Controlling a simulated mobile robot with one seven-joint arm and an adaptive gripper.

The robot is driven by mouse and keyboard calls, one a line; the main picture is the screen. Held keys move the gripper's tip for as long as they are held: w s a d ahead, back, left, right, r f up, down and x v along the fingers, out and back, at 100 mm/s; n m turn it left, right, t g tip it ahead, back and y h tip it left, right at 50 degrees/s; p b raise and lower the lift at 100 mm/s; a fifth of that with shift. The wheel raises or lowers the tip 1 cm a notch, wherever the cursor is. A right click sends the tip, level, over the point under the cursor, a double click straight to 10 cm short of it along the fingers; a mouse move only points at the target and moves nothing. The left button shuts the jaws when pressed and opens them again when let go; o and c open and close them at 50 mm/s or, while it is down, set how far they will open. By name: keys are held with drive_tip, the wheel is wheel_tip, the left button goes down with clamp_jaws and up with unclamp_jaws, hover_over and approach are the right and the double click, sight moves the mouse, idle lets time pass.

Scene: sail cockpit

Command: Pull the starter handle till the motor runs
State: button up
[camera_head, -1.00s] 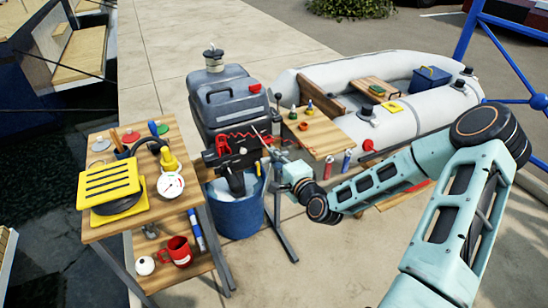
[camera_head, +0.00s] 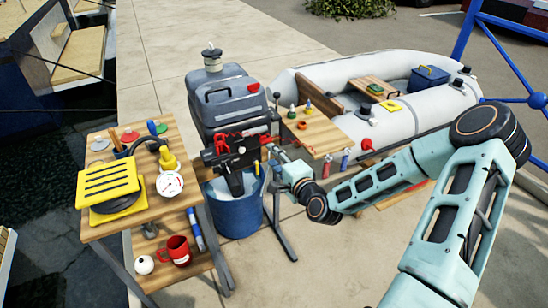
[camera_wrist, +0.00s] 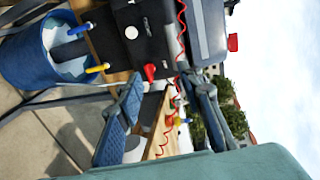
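The outboard motor with its grey cowling (camera_head: 222,100) stands upright over a blue bucket (camera_head: 238,212). A small red grip (camera_head: 254,87) shows on the cowling's upper right side; it also shows in the wrist view (camera_wrist: 232,42). A red knob (camera_wrist: 150,71) sits on the motor's black front part (camera_wrist: 135,38). I cannot tell for sure which red part is the starter handle. My gripper (camera_head: 272,151) is just right of the motor's black part, below the cowling grip. In the wrist view its fingers (camera_wrist: 165,112) are apart with nothing held between them.
A red coiled cord (camera_wrist: 181,25) hangs by the motor. A wooden board (camera_head: 318,135) with small bottles lies right of it, beside a grey inflatable boat (camera_head: 410,115).

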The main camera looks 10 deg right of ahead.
drive_tip(key=v, duration=0.7)
drive_tip(key=shift+s, duration=0.25)
drive_tip(key=shift+d, duration=0.1)
